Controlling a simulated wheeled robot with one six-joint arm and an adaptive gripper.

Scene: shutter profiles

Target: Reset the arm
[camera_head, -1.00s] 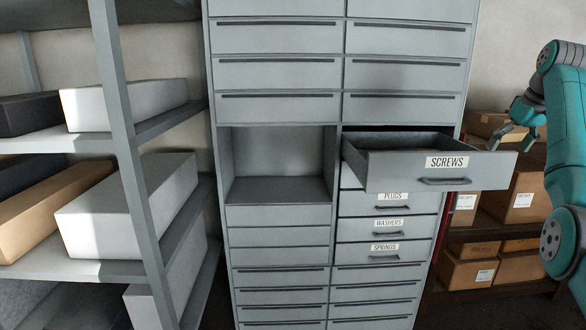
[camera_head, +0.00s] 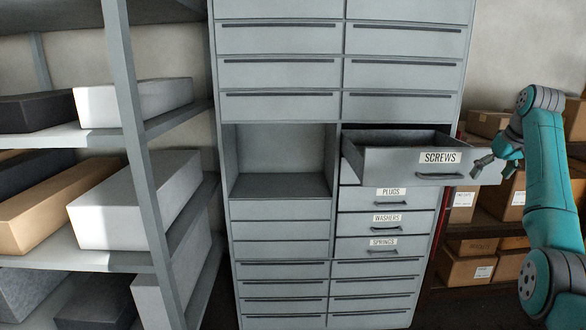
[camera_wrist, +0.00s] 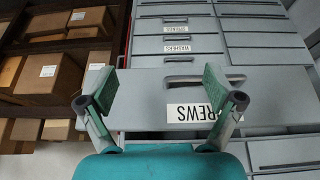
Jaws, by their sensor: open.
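The SCREWS drawer (camera_head: 385,167) is pulled out of the grey cabinet, and its open top shows a dark inside. Its handle (camera_head: 440,176) is on the front, below the label. My gripper (camera_head: 480,165) is at the right end of the drawer front in the head view, with its fingers apart. In the wrist view the open fingers (camera_wrist: 155,88) are spread before the drawer front (camera_wrist: 140,107), with nothing between them. The right finger hides part of the SCREWS label (camera_wrist: 190,112). I cannot tell whether a finger touches the drawer.
Below it, the PLUGS (camera_head: 388,201), WASHERS (camera_head: 385,227) and SPRINGS (camera_head: 383,252) drawers are closed. An empty open compartment (camera_head: 280,185) is to the left. A shelf rack with boxes (camera_head: 140,205) stands at left. Cardboard boxes (camera_head: 465,262) fill a rack behind my arm.

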